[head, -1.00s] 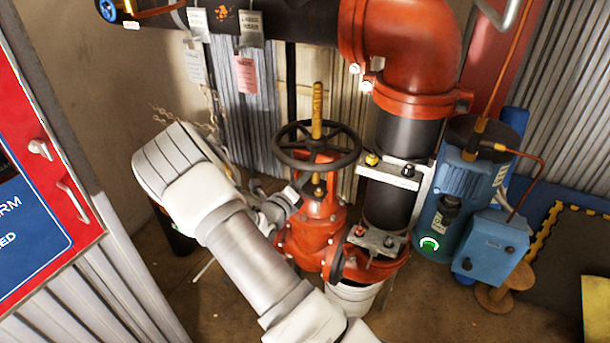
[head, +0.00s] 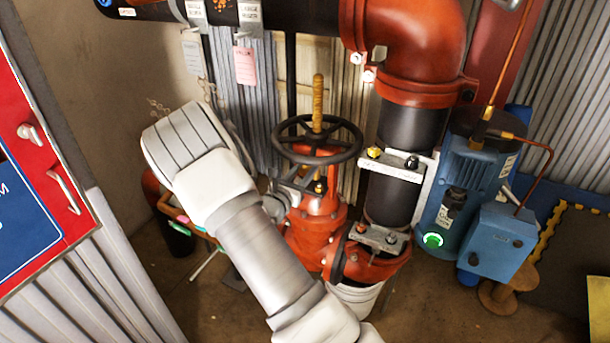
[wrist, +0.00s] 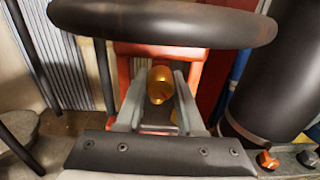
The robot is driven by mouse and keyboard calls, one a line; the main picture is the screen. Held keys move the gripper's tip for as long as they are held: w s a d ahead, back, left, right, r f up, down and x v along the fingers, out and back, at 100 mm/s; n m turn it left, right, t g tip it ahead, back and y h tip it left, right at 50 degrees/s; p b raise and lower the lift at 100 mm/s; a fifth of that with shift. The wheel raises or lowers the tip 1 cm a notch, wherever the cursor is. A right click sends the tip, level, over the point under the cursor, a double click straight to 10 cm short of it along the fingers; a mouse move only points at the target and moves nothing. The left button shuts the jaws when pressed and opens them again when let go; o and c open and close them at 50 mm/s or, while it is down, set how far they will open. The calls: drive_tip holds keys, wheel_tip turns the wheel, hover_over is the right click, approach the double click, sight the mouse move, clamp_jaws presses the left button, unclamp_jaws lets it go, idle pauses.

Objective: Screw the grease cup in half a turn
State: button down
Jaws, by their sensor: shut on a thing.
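The grease cup (wrist: 160,84) is a small rounded brass piece, seen in the wrist view between my two fingers. In the head view it shows as a small brass spot (head: 320,187) on the red valve (head: 316,225), below the handwheel. My gripper (wrist: 158,92) is shut on the cup, with a grey finger on either side of it. In the head view my gripper (head: 307,182) reaches in from the left under the wheel, partly hidden by my own arm. The cup's lower part and thread are hidden.
The black handwheel (head: 275,140) hangs close above my gripper; its rim (wrist: 165,25) crosses the top of the wrist view. A black vertical pipe (head: 392,205) stands close on the right, with a blue pump (head: 462,190) beyond. A red cabinet (head: 45,150) is at left.

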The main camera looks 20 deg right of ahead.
drive_tip(key=m+b, duration=0.1)
drive_tip(key=m, duration=0.1)
drive_tip(key=m+b, duration=0.1)
drive_tip(key=b, duration=0.1)
drive_tip(key=m+b, duration=0.1)
drive_tip(key=m, duration=0.1)
drive_tip(key=shift+f+m+b, duration=0.3)
drive_tip(key=shift+b, duration=0.05)
drive_tip(key=m+b, duration=0.2)
drive_tip(key=b, duration=0.1)
drive_tip(key=shift+r+m, duration=0.15)
drive_tip(key=shift+m, duration=0.25)
drive_tip(key=shift+r, duration=0.1)
drive_tip(key=c, duration=0.5)
unclamp_jaws()
drive_tip(key=shift+a, duration=0.1)
drive_tip(key=p+v, duration=0.2)
drive_tip(key=v, duration=1.5)
drive_tip(key=shift+s+a, duration=0.1)
drive_tip(key=shift+s, duration=0.1)
